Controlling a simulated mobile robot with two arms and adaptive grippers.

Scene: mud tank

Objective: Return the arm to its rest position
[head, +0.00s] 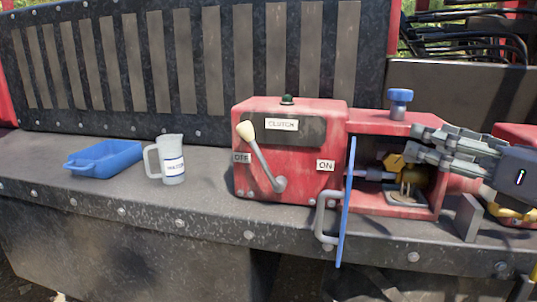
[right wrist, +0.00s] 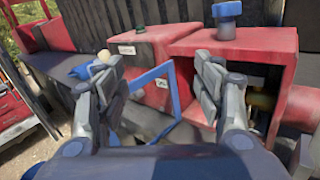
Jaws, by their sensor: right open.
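My right gripper (head: 415,145) reaches in from the right in the head view, in front of the open red compartment (head: 395,125). Its two fingers stand apart and empty in the right wrist view (right wrist: 165,90). Inside the compartment are a yellow valve-like part (head: 393,162) and a brass-coloured fitting, partly hidden by the fingers. My left gripper does not show in either view.
A red clutch box (head: 300,135) with a lever (head: 262,158) at OFF stands left of the compartment. A blue-edged door (head: 346,205) juts forward. A white jug (head: 170,160) and a blue tray (head: 104,158) stand on the ledge at left.

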